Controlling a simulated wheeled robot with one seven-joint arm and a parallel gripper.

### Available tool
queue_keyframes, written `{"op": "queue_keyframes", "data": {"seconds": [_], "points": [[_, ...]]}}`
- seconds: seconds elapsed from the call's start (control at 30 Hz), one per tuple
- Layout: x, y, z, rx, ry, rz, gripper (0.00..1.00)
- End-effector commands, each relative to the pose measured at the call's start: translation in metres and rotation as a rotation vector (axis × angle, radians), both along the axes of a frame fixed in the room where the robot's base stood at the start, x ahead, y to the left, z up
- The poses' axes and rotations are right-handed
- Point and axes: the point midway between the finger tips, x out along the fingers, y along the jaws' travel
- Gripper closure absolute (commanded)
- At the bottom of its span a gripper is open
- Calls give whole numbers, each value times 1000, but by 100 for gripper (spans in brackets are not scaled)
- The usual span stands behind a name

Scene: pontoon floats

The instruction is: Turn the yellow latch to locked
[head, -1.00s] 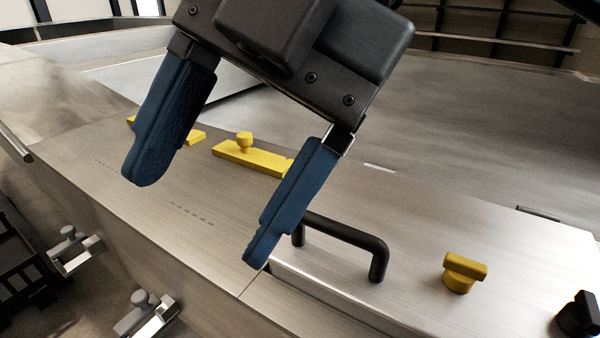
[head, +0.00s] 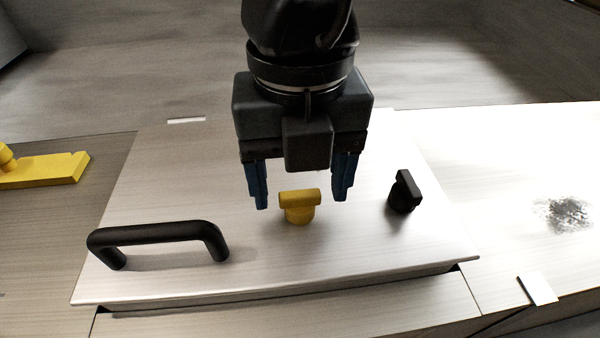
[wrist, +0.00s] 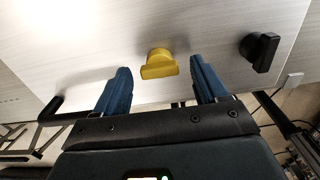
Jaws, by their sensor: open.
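The yellow latch (head: 300,205) is a small T-shaped knob on a bare metal hatch panel (head: 340,262). Its bar lies roughly left to right in the head view. My gripper (head: 302,203) is open and points down at the latch, with one blue finger on each side in the picture. In the wrist view the yellow latch (wrist: 159,63) shows between the two blue fingers of my gripper (wrist: 163,80), with gaps on both sides. I see no contact. Any lock marking is not visible.
A black knob (head: 404,192) stands on the panel right of the latch. A black handle (head: 158,234) is at the panel's left. A yellow bar (head: 45,169) lies farther left. The panel's front is clear.

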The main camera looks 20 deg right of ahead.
Motion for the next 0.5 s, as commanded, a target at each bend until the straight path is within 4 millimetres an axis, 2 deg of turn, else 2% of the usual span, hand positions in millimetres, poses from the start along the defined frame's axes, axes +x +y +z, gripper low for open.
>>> {"op": "queue_keyframes", "data": {"seconds": [0.1, 0.37, 0.5], "points": [[-1, 0, -6, 0, 1, 0, 28], [0, 0, -8, 0, 0, 0, 28], [0, 0, -8, 0, 0, 0, 40]]}}
